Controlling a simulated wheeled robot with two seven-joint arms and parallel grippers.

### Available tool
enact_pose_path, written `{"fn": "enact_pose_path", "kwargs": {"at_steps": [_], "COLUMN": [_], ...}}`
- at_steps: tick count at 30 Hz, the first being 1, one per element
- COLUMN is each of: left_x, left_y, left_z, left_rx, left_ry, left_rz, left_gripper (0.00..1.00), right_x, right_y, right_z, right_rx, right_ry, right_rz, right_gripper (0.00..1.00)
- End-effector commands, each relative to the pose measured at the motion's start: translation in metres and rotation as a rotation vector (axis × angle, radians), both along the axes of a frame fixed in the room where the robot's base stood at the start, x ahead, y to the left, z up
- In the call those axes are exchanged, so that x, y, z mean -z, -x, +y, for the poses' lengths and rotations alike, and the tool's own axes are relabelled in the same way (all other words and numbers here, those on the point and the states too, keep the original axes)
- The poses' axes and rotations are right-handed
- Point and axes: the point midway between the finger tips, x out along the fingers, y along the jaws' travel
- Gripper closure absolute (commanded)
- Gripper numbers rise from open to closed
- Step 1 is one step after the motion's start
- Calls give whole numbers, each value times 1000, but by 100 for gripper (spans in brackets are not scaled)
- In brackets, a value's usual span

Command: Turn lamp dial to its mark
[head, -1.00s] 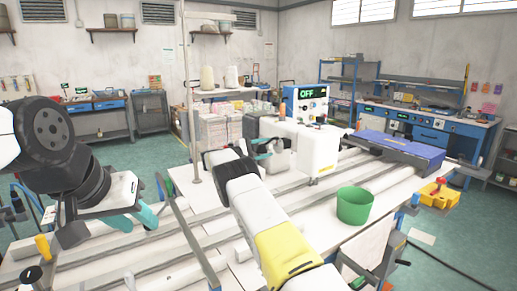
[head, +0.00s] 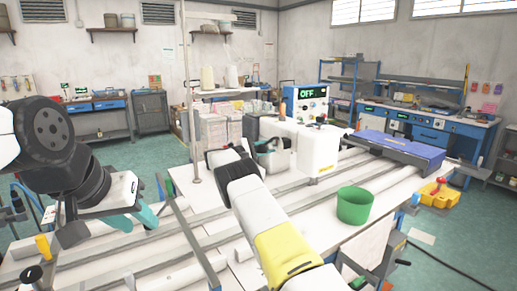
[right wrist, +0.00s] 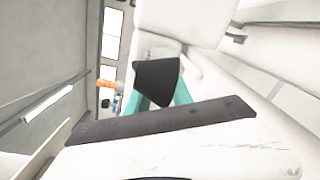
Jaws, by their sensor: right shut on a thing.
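My right gripper (head: 267,145) is at the left end of the white sewing machine (head: 318,150) in the head view. In the right wrist view its teal fingers (right wrist: 158,98) are shut on a dark, knob-like piece (right wrist: 156,80) in front of a white body. I cannot tell whether this piece is the lamp dial, and no mark can be made out. A panel box (head: 305,104) behind the machine shows "OFF" in green. My left gripper (head: 134,218) is at the left, away from the machine. Its teal fingers show, but their gap is unclear.
A green bucket (head: 354,205) stands on the white table right of my right arm. Long rails cross the table. A thin upright pole (head: 190,110) stands left of my right gripper.

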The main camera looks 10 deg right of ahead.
Motion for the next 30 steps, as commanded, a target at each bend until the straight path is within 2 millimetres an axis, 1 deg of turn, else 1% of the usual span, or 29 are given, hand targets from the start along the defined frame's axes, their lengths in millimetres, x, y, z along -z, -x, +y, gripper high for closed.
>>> {"fn": "enact_pose_path", "kwargs": {"at_steps": [8,9,11,12,20,23,26,30], "left_x": [0,0,0,0,0,0,0,0], "left_y": [0,0,0,0,0,0,0,0], "left_z": [0,0,0,0,0,0,0,0], "left_rx": [0,0,0,0,0,0,0,0], "left_ry": [0,0,0,0,0,0,0,0], "left_rz": [0,0,0,0,0,0,0,0], "left_gripper": [64,64,64,64,64,64,64,64], "right_x": [1,1,1,1,0,0,0,0], "right_y": [0,0,0,0,0,1,6,15], "right_z": [0,0,0,0,0,5,17,40], "right_rx": [0,-1,0,0,0,-1,-2,-4], "right_ry": [5,5,5,5,5,5,5,6], "right_rz": [13,13,13,12,12,12,13,13], "right_gripper": [100,67,55,51,51,51,51,51]}}
